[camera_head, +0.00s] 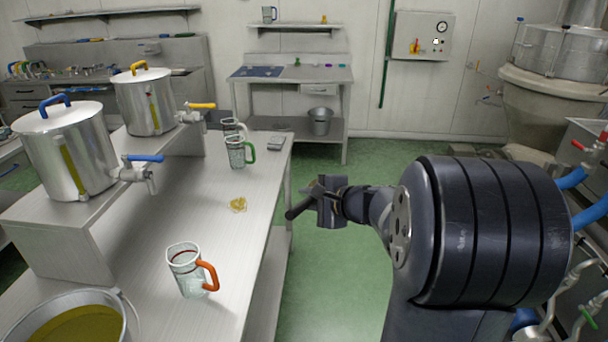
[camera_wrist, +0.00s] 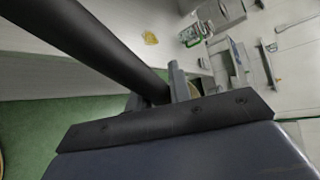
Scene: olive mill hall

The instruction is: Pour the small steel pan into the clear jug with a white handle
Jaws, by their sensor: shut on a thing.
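My gripper (camera_head: 328,204) is beyond the table's right edge, over the green floor. It is shut on a dark rod-like handle (camera_head: 299,209), which looks like the small steel pan's handle. In the wrist view this handle (camera_wrist: 100,45) runs from the upper left to my fingers (camera_wrist: 172,85). The pan's bowl and contents cannot be made out. A clear jug (camera_head: 231,126) at the table's far end has a pale handle, partly hidden by a green-handled clear jug (camera_head: 236,155). That green-handled jug also shows in the wrist view (camera_wrist: 190,36).
An orange-handled clear jug (camera_head: 185,272) stands nearer on the steel table (camera_head: 225,232). A yellow patch (camera_head: 238,204) lies between the jugs. A bucket of yellow-green liquid (camera_head: 118,305) is at the near left. Two tapped steel tanks (camera_head: 85,160) (camera_head: 140,100) stand on a raised shelf.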

